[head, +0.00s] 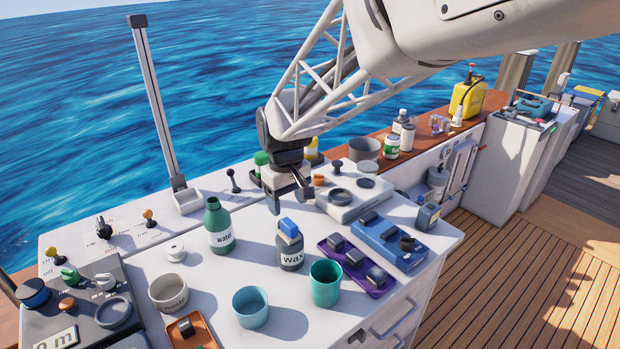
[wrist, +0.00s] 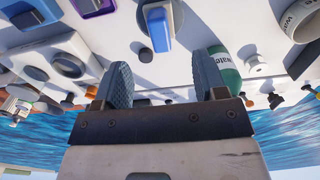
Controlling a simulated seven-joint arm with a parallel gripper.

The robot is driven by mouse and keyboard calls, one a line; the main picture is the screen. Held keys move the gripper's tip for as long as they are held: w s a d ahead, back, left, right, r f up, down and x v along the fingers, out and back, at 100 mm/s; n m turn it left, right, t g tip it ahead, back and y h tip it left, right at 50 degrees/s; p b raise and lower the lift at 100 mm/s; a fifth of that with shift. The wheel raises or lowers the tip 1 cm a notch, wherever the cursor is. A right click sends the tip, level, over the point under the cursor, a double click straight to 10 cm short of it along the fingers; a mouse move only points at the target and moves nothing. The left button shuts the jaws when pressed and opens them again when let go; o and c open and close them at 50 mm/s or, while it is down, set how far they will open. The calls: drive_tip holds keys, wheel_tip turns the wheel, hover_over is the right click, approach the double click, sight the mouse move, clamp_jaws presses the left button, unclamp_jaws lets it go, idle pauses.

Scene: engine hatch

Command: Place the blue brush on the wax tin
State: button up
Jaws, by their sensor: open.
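The wax tin (head: 291,258) is a dark grey container with a white "wax" label, upright on the white counter. The blue brush (head: 288,227) sits on top of it, seemingly touching its top. In the wrist view, the blue brush (wrist: 159,28) shows at the top middle, beyond my fingertips, with the tin mostly hidden behind it. My gripper (head: 290,197) is behind the tin and above the counter, apart from the brush. In the wrist view, my gripper's two fingers (wrist: 162,80) are spread with nothing between them.
A green "water" bottle (head: 220,231) stands left of the tin. A teal cup (head: 325,284) and a light blue cup (head: 250,307) stand in front. A purple tray (head: 356,264) and a blue tray (head: 390,241) lie to the right. Bare counter lies between bottle and tin.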

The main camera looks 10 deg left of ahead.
sight(290, 222)
drive_tip(key=shift+r, duration=2.15)
drive_tip(key=s+d+r+m, duration=0.1)
drive_tip(key=s+d+m, duration=0.15)
drive_tip(key=d, duration=0.35)
drive_tip(key=s+d+r+m+t, duration=0.1)
drive_tip(key=s+d, duration=0.3)
drive_tip(key=d, duration=0.3)
drive_tip(key=s+d+r+m, duration=0.1)
drive_tip(key=s+d+r, duration=0.1)
drive_tip(key=s+d, duration=0.3)
drive_tip(key=s+d+f+m+t, duration=0.1)
drive_tip(key=s+d+f+m, duration=0.2)
drive_tip(key=s+d, duration=1)
drive_tip(key=shift+s+d+m+t, duration=0.25)
drive_tip(key=shift+m+t, duration=0.05)
drive_tip(key=shift+m, duration=0.55)
